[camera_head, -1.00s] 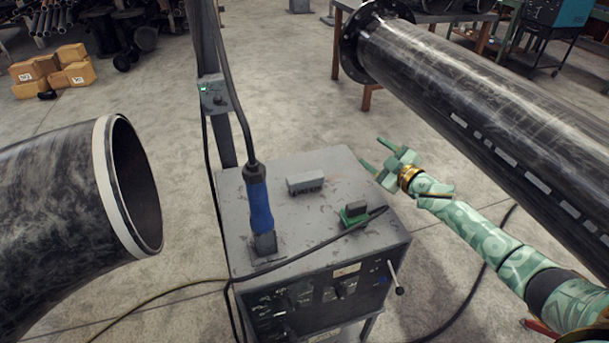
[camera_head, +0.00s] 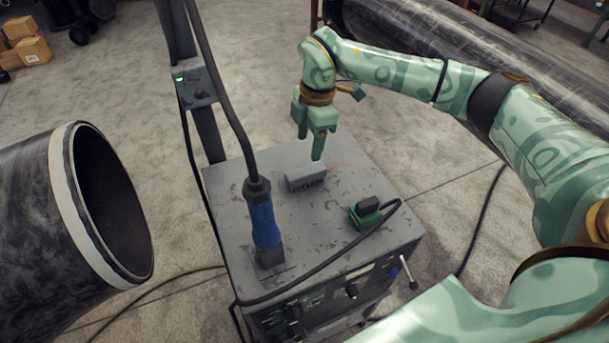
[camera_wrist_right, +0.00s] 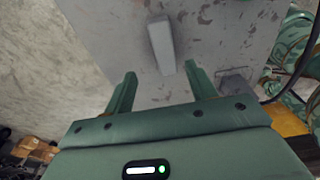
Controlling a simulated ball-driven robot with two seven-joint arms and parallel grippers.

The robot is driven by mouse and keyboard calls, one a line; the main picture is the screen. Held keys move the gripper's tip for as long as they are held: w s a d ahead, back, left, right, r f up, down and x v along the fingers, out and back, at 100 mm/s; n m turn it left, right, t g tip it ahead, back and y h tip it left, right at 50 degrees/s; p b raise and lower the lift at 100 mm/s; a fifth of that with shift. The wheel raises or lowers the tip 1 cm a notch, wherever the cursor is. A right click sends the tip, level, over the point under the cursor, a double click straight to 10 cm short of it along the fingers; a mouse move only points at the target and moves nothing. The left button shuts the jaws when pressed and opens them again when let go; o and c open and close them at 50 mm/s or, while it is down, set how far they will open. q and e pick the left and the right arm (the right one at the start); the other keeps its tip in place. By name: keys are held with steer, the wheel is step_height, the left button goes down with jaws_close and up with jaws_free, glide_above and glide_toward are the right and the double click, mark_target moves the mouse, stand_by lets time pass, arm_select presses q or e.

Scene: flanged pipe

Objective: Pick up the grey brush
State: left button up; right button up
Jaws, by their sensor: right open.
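The grey brush (camera_head: 306,178) lies on the worn grey top of the machine cabinet (camera_head: 235,220), near its middle. It also shows in the right wrist view (camera_wrist_right: 162,46), ahead of the fingertips. My right gripper (camera_head: 315,148) points down above the back part of the cabinet top, just behind and above the brush. Its two fingers (camera_wrist_right: 158,78) are apart with nothing between them. They look clear of the brush. My left gripper is not in view.
A blue-handled tool (camera_head: 263,225) with a thick cable stands upright left of the brush. A green and black connector (camera_head: 367,211) with a cable lies at the right. A post with a switch box (camera_head: 194,88) rises behind. Large pipes (camera_head: 70,215) flank the cabinet.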

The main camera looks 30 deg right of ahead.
mark_target(306, 170)
steer(key=f, duration=0.4)
steer(key=shift+a+f, duration=0.15)
steer(key=shift+a, duration=0.15)
steer(key=f, duration=0.1)
steer(key=f+b, duration=0.1)
steer(key=f, duration=0.3)
steer(key=shift+s+a+f, duration=0.25)
steer(key=shift+s+a, duration=0.1)
steer(key=shift+r, duration=0.1)
steer(key=c, duration=1.1)
